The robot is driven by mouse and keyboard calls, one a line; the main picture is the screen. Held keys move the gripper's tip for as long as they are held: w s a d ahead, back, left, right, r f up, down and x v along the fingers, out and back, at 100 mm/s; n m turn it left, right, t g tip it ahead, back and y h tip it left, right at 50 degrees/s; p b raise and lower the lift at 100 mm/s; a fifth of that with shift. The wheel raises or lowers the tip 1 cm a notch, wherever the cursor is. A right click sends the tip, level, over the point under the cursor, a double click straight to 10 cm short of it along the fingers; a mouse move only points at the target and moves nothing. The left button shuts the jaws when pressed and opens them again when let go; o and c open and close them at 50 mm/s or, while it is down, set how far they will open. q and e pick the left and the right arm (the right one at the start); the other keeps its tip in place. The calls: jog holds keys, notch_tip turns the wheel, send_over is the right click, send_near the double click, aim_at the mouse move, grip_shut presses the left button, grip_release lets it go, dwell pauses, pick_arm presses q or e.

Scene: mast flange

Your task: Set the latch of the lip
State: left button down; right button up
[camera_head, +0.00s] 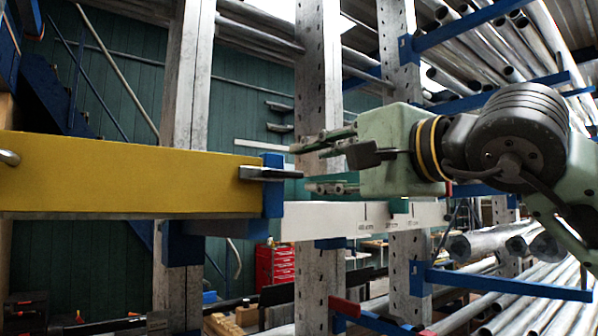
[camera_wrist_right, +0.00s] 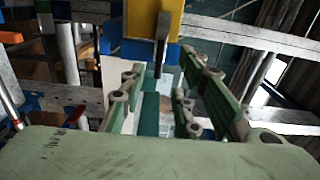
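A yellow beam (camera_head: 120,175) runs in from the left and ends at a blue end piece (camera_head: 273,200), likely the lip. A dark, flat latch lever (camera_head: 270,173) sticks out from this end towards the right. In the right wrist view the lever (camera_wrist_right: 162,42) stands dark in front of the yellow and blue parts. My right gripper (camera_head: 302,164) is just right of the lever, its fingers spread and empty. In the right wrist view the lever lies ahead, between the lines of the open fingers (camera_wrist_right: 164,78); I see no contact. My left gripper is not in view.
Grey perforated posts (camera_head: 318,100) and blue rack arms (camera_head: 500,282) with metal pipes stand behind. A red tool cabinet (camera_head: 275,266) is further back.

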jog(key=shift+v, duration=1.7)
jog(key=shift+w+a+f, duration=0.1)
